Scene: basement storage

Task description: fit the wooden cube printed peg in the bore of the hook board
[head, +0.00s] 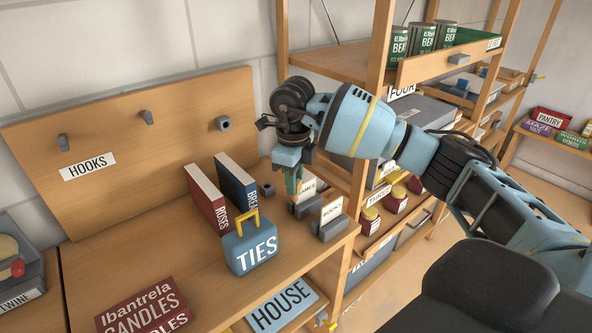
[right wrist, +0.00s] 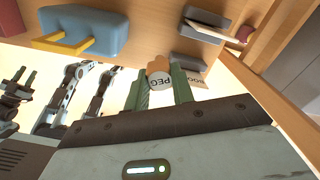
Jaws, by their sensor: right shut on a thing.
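The wooden hook board (head: 110,185) leans upright against the wall at the back of the bench, with a HOOKS label. A grey square fitting with a dark opening (head: 222,123) sits at its right side, and it looks like the bore. My right gripper (head: 291,184) points down over the right end of the bench, to the right of the board and apart from it. In the right wrist view its green fingers (right wrist: 163,91) are shut on a wooden peg (right wrist: 158,67) with a white PEG label. The fingers hide part of the peg.
A blue TIES box (head: 250,250) with a yellow handle, two upright books (head: 207,197) and a CANDLES box (head: 143,308) stand on the bench. Grey card holders (head: 331,228) stand at its right edge. A shelf post (head: 372,110) rises behind my right arm.

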